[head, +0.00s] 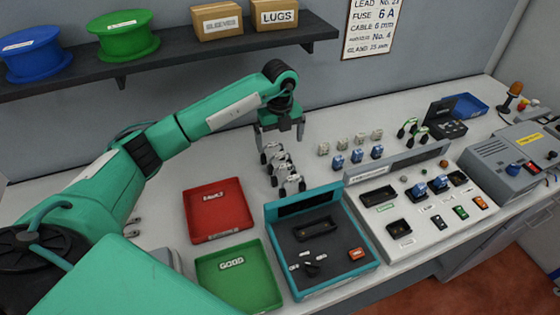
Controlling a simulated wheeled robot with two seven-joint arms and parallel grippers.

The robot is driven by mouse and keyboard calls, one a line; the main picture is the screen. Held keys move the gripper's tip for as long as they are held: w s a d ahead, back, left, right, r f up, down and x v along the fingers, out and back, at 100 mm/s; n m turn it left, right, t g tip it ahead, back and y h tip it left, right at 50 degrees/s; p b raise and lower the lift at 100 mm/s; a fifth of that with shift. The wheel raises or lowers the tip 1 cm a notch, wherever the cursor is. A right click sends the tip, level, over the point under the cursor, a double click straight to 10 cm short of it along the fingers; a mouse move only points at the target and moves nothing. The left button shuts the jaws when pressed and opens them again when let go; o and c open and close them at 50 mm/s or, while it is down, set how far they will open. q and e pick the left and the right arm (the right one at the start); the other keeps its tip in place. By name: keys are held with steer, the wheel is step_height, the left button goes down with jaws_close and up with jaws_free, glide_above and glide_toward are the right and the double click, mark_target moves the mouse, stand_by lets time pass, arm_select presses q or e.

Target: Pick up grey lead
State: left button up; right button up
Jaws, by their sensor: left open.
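Several grey leads (279,167), looped with black ends, stand in a short row on the bench left of centre. My left gripper (281,134) is open and empty, pointing down at the far end of that row. Its fingers are spread, and the near-left one comes close to the farthest lead; I cannot tell whether they touch. My right gripper is not in view.
A red tray (217,236), a green tray marked GOOD (208,281) and a teal test box (347,270) lie in front of the leads. A shelf (170,52) hangs above.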

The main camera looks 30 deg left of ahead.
mark_target(280, 153)
arm_select(q)
step_height(280, 153, down, 4)
steer(key=shift+w+f+p, duration=0.1)
steer(key=shift+p, duration=0.3)
steer(key=shift+f, duration=0.25)
steer(key=f+p, duration=0.2)
steer(key=f, duration=0.1)
steer(key=shift+w+a+f, duration=0.2)
steer(key=shift+w+f, duration=0.05)
steer(key=shift+w, duration=0.1)
steer(key=shift+f, duration=0.55)
steer(key=c, duration=1)
steer(key=shift+c, duration=0.5)
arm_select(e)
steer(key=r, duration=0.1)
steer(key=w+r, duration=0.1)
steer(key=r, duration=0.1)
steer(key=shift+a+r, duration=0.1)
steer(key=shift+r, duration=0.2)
